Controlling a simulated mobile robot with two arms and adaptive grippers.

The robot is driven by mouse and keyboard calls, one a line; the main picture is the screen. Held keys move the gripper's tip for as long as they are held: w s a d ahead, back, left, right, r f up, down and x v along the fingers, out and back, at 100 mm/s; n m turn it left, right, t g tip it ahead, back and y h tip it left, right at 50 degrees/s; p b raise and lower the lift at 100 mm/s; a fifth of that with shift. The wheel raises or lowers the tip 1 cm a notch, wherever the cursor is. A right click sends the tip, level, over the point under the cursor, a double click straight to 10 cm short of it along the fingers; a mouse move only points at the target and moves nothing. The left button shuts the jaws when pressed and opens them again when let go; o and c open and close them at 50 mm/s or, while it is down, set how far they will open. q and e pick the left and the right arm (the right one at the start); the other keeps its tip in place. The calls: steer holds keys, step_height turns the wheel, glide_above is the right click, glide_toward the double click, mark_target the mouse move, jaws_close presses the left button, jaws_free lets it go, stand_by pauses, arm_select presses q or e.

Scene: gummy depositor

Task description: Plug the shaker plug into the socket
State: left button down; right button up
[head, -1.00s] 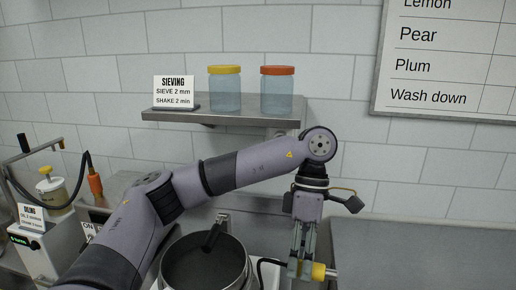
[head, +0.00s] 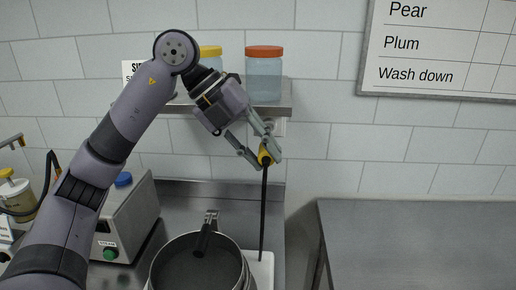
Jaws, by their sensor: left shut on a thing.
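My left gripper (head: 262,151) is shut on the yellow shaker plug (head: 265,156) and holds it up in front of the tiled wall, just below the shelf's right end. A black cable (head: 263,215) hangs from the plug down to the white base (head: 265,268) by the metal pot. A pale box on the wall (head: 280,127), which looks like the socket, is partly hidden behind the gripper fingers. The plug appears a little below it; I cannot tell whether they touch. My right gripper is not in view.
A metal pot (head: 240,262) with a black handle stands below the gripper. The shelf (head: 288,96) with jars, including a red-lidded one (head: 264,75), is close above the gripper. A grey machine (head: 130,222) stands left. The steel table (head: 420,235) at right is clear.

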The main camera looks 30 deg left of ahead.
arm_select(q)
steer(key=shift+w+a+r+p, duration=0.2)
steer(key=shift+w+a+p, duration=0.1)
steer(key=shift+w+p, duration=0.3)
steer(key=w+p, duration=0.1)
steer(key=w+a, duration=0.1)
steer(key=w+p, duration=0.1)
steer(key=shift+w+a+f+p, duration=0.1)
steer(key=shift+w+a+p, duration=0.2)
steer(key=shift+a, duration=0.05)
steer(key=shift+w+a+f, duration=0.1)
steer(key=shift+w+a, duration=0.05)
steer(key=shift+w, duration=0.15)
steer(key=shift+p, duration=0.4)
steer(key=shift+w, duration=0.1)
